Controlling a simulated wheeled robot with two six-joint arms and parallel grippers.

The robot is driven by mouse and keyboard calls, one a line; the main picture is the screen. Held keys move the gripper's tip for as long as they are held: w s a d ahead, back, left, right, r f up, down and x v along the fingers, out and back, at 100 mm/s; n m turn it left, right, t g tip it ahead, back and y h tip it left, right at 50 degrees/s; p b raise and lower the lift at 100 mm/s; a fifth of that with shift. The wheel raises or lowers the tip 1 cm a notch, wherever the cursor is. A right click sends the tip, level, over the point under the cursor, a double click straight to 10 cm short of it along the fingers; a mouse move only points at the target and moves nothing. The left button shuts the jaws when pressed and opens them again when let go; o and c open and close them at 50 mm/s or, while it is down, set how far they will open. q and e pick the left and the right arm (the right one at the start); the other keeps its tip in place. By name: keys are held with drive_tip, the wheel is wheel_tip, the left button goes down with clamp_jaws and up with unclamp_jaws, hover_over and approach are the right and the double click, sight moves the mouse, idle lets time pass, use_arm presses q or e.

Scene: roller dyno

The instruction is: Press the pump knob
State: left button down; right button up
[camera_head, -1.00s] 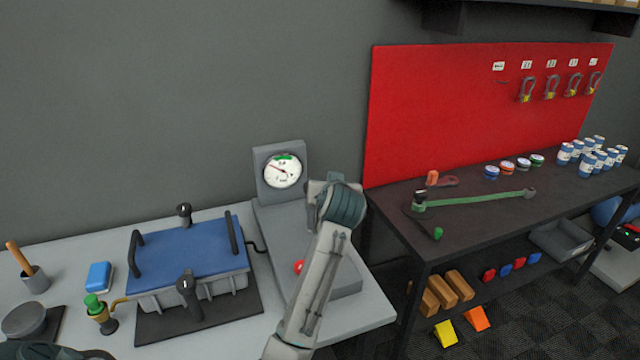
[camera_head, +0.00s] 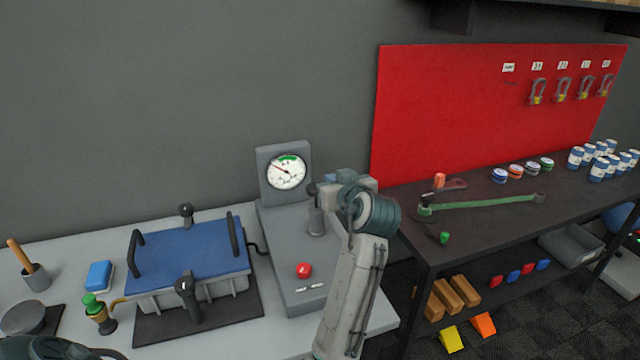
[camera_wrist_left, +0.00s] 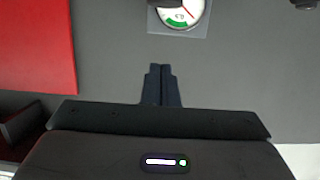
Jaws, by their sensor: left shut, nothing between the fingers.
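A grey pump unit (camera_head: 325,288) stands on the light bench, with a round gauge (camera_head: 287,172) on its upright panel. A red round knob (camera_head: 304,270) sits on its base, uncovered. Behind it a grey post (camera_head: 316,222) rises from the base; I cannot tell which of the two is the pump knob. My left gripper (camera_head: 318,187) is by the top of the post, and contact cannot be told. In the left wrist view its dark fingers (camera_wrist_left: 161,86) are together and empty, against the grey wall, with the gauge (camera_wrist_left: 181,12) upside down at the top edge.
A blue-topped vise-like fixture (camera_head: 190,255) stands left of the pump. A dark workbench (camera_head: 480,225) with tools and cans is at the right, before a red board (camera_head: 480,120).

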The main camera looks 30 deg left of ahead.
use_arm(q)
drive_tip(key=w+a+f+p, duration=0.1)
drive_tip(key=w+a, duration=0.1)
drive_tip(key=w+a+f+p, duration=0.1)
drive_tip(key=a+f+p, duration=0.1)
drive_tip(key=w+a+f+p, duration=0.2)
drive_tip(key=a, duration=0.1)
drive_tip(key=shift+w, duration=0.35)
drive_tip(key=shift+f, duration=0.6)
drive_tip(key=shift+f, duration=0.1)
wheel_tip(320, 180, down, 5)
drive_tip(key=b, duration=0.5)
drive_tip(key=shift+s+b, duration=0.1)
drive_tip(key=shift+b, duration=0.3)
